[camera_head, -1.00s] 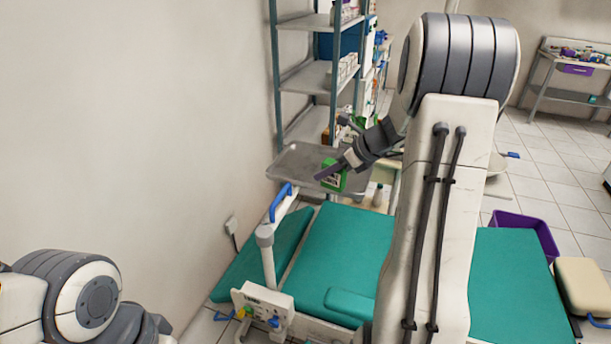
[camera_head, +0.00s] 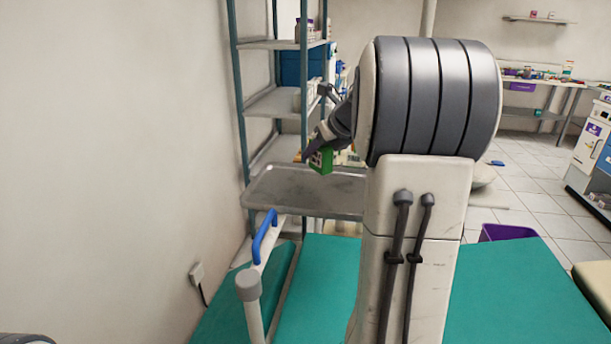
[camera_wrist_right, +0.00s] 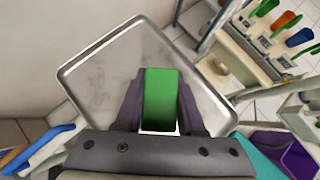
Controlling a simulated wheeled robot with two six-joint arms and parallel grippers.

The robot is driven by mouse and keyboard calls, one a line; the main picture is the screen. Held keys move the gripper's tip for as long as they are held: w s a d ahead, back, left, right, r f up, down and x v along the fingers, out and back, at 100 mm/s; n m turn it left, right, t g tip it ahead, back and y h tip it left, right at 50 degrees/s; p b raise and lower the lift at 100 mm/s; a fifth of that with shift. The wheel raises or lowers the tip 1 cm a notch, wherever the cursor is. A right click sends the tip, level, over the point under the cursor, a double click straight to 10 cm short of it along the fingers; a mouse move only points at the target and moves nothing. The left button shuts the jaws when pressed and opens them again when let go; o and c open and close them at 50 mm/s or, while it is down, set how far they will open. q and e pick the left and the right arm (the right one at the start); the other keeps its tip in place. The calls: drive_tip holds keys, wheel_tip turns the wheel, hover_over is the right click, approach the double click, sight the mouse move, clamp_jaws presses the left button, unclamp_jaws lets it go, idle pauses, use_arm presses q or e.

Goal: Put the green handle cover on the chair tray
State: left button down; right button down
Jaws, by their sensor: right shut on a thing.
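The green handle cover (camera_head: 321,160) is held up in the air by my right gripper (camera_head: 312,150), above the chair tray (camera_head: 300,205). In the right wrist view, the green cover (camera_wrist_right: 161,95) sits between the two dark fingers of my right gripper (camera_wrist_right: 160,105), which are shut on it. The chair tray (camera_wrist_right: 100,75) is a grey metal tray with a raised rim; the part of it that shows is bare. The cover appears over the tray with a gap below it. My right arm hides the tray's right end in the head view. My left gripper is not in view.
A blue handle (camera_head: 264,236) stands by the tray's near left side. A shelf rack (camera_head: 270,105) with boxes is behind the tray. The teal chair (camera_head: 325,275) lies below. A purple bin (camera_head: 508,232) is on the floor to the right. The wall is close on the left.

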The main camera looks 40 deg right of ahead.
drive_tip(key=shift+w+a+f, duration=0.4)
drive_tip(key=shift+w+f, duration=0.1)
drive_tip(key=shift+w, duration=0.1)
drive_tip(key=shift+w+a+f, duration=0.4)
drive_tip(key=shift+w+f, duration=0.05)
drive_tip(key=shift+w, duration=0.15)
drive_tip(key=shift+f+b, duration=1)
drive_tip(key=shift+f, duration=0.95)
drive_tip(key=shift+f, duration=0.1)
drive_tip(key=c, duration=0.5)
unclamp_jaws()
drive_tip(key=p+v, duration=0.2)
drive_tip(key=v, duration=1)
